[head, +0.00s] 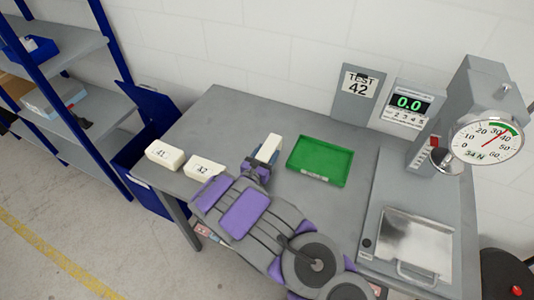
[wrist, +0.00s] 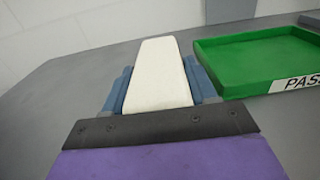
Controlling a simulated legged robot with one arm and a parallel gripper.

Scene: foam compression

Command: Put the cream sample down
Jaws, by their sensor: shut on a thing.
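The cream sample (head: 269,148) is a pale block held in my gripper (head: 260,166), over the grey table just left of the green tray. In the wrist view the cream sample (wrist: 158,75) lies between the two blue fingers of my gripper (wrist: 160,88), which are shut on its sides. Its far end points away from me. I cannot tell whether its underside touches the table. Two other cream blocks, one marked 41 (head: 165,155) and one marked 42 (head: 204,167), sit at the table's left side.
The green tray (head: 290,165) is empty; its label partly reads PASS in the wrist view (wrist: 240,90). A press with a round dial (head: 487,136) and a metal plate stands at right. A TEST 42 sign (head: 357,84) and a 0.0 display (head: 408,103) stand behind. The table's back left is clear.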

